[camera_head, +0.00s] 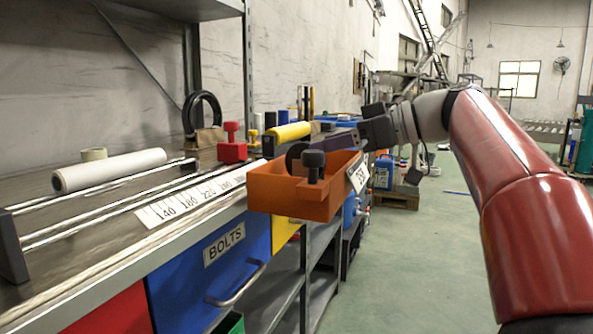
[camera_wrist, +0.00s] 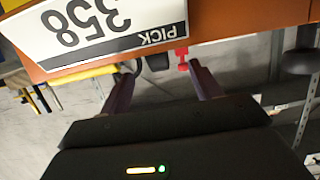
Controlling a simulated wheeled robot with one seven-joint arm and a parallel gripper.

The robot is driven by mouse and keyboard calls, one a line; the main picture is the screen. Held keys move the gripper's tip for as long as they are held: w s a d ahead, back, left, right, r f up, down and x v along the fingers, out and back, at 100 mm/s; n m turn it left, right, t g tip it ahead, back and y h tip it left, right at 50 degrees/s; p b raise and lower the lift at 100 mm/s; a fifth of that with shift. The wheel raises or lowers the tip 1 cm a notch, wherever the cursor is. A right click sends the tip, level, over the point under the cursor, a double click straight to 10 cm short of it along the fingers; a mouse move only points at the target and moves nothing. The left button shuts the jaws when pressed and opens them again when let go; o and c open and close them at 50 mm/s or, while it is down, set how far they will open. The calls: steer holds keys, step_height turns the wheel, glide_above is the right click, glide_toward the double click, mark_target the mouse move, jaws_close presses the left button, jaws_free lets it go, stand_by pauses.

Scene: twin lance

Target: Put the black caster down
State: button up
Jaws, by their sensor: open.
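My gripper (camera_head: 318,143) is open, with its dark fingers reaching left behind and above an orange bin (camera_head: 290,196) in the head view. A black disc (camera_head: 296,157), which may be the wheel of the black caster, shows at the bin's left inside. A dark grey knobbed piece (camera_head: 314,163) stands beside it at the bin. I cannot tell which is the caster, or whether either touches the fingers. In the wrist view the fingers (camera_wrist: 160,74) are spread with nothing held between them. The bin's label (camera_wrist: 85,25) reads 358 PICK, upside down.
A white roll (camera_head: 108,170) lies left near metal rails (camera_head: 110,205). A numbered strip (camera_head: 190,200) runs along the bench edge.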

mark_target(301, 142)
steer(key=x, duration=0.6)
steer(key=shift+w+a+r, duration=0.1)
steer(key=shift+a+r, duration=0.05)
steer(key=shift+r, duration=0.05)
steer(key=shift+c, duration=0.3)
steer(key=c, duration=1.2)
jaws_close()
steer(key=shift+r, duration=0.2)
